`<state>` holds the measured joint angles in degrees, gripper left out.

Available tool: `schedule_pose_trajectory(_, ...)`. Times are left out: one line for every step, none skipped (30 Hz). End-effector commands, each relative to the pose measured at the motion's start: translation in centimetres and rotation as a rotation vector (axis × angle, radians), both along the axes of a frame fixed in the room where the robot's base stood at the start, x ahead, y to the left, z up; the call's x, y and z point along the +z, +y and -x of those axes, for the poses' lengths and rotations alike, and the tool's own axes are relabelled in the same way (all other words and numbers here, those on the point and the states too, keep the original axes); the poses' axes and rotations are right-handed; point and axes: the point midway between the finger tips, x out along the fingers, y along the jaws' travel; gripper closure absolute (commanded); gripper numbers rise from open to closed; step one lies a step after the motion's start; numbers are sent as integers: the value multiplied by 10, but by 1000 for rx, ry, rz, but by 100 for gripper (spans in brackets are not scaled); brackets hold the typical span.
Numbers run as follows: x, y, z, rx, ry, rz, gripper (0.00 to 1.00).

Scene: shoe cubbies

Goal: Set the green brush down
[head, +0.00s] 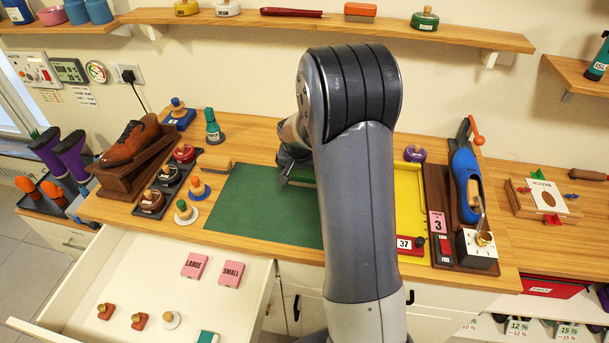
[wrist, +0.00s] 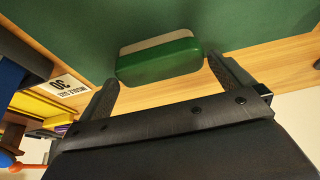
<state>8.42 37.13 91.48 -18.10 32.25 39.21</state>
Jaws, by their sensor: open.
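The green brush (wrist: 160,60), a rounded green block with a pale beige strip, shows in the wrist view at the edge of the green mat (wrist: 90,25). It appears to rest there, partly over the wood strip in the picture. My gripper (wrist: 168,84) is open, with one finger to each side of the brush's near part; I see no finger pressing on it. In the head view my gripper (head: 287,172) is low over the back of the green mat (head: 262,208), largely behind my arm.
Left of the mat are round tins (head: 151,200), wooden-handled daubers (head: 186,211) and a brown shoe (head: 130,140) on a stand. A yellow tray (head: 409,190) and a blue shoe (head: 466,180) are to the right. An open white drawer (head: 130,270) juts out at front left.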

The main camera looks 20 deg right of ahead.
Motion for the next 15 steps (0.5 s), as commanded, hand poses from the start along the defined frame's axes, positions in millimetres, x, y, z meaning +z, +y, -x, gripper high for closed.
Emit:
schedule_pose_trajectory(-5,-2,-1,-2,4,-1,0)
schedule_pose_trajectory(-9,-3,-2,-2,3,-2,0)
schedule_pose_trajectory(-14,-4,-4,-2,2,-1,0)
schedule_pose_trajectory(-16,-4,-5,-2,1,-2,0)
schedule_pose_trajectory(-19,-5,-6,-2,1,-2,0)
schedule_pose_trajectory(-22,-6,-7,-1,1,-1,0)
schedule_pose_trajectory(-23,-6,-8,-1,1,-1,0)
schedule_pose_trajectory(-25,-6,-9,-1,-1,-1,0)
schedule_pose_trajectory(-26,-6,-9,-1,-2,-1,0)
schedule_pose_trajectory(-26,-7,-9,-1,-2,-1,0)
schedule_pose_trajectory(-26,-7,-9,-1,-2,0,0)
schedule_pose_trajectory(-26,-7,-10,0,-3,-1,0)
schedule_pose_trajectory(-26,-7,-10,0,-3,-1,0)
schedule_pose_trajectory(-26,-7,-10,-1,-3,-1,0)
schedule_pose_trajectory(-26,-7,-9,-1,-3,-1,0)
